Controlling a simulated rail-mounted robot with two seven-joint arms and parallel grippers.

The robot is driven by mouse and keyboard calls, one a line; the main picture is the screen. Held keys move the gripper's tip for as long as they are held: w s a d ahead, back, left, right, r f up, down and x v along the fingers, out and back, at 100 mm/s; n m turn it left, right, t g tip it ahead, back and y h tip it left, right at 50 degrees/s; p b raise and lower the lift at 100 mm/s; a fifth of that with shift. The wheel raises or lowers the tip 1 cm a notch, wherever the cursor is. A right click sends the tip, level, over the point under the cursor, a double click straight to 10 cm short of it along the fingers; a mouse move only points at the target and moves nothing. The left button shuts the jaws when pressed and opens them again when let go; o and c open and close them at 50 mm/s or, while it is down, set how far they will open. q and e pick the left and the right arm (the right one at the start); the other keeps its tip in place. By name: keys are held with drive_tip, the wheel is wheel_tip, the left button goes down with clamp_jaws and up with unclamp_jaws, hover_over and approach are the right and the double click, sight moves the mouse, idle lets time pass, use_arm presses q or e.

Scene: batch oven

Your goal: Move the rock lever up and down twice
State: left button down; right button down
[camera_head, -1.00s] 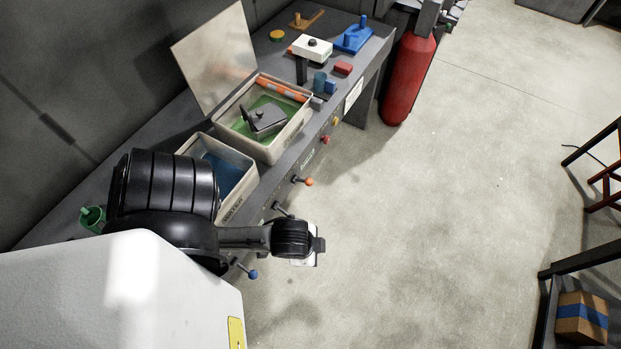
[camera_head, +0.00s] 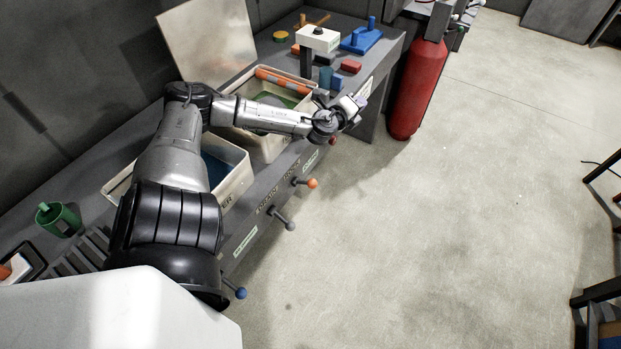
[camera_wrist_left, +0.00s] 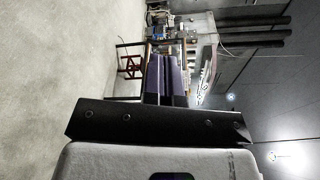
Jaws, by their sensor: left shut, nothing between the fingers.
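Levers with ball knobs stick out from the bench's front panel in the head view: an orange-knobbed one (camera_head: 313,183), a grey one (camera_head: 291,225) and a blue-knobbed one (camera_head: 241,293). The panel lettering is too small for me to tell surely which is the rock lever. My left gripper (camera_head: 362,94) is beyond the orange lever, near the far part of the front edge, apart from these three levers. Its fingers are shut and empty, and they show purple in the left wrist view (camera_wrist_left: 164,78). A red knob (camera_head: 333,141) shows just below the left wrist. My right gripper is not in view.
My left arm passes over two pale bins, hiding parts of the far bin (camera_head: 268,148) and near bin (camera_head: 240,176). A white-topped post (camera_head: 318,39) and blocks stand beyond the gripper. A red extinguisher (camera_head: 416,88) stands at the bench end.

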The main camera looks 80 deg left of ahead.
use_arm(q)
drive_tip(key=w+a+r+m+t+h, duration=0.1)
drive_tip(key=w+r+m+h, duration=0.1)
drive_tip(key=w+m+h, duration=0.3)
drive_tip(key=s+a+f+m+g+h, duration=0.1)
drive_tip(key=s+f+m+g+h, duration=0.6)
drive_tip(key=s+f+g, duration=0.15)
drive_tip(key=s+d+f+g+h, duration=0.2)
drive_tip(key=s+g, duration=0.6)
drive_tip(key=s, duration=0.3)
drive_tip(key=shift+s+d, duration=0.3)
drive_tip(key=shift+g, duration=0.25)
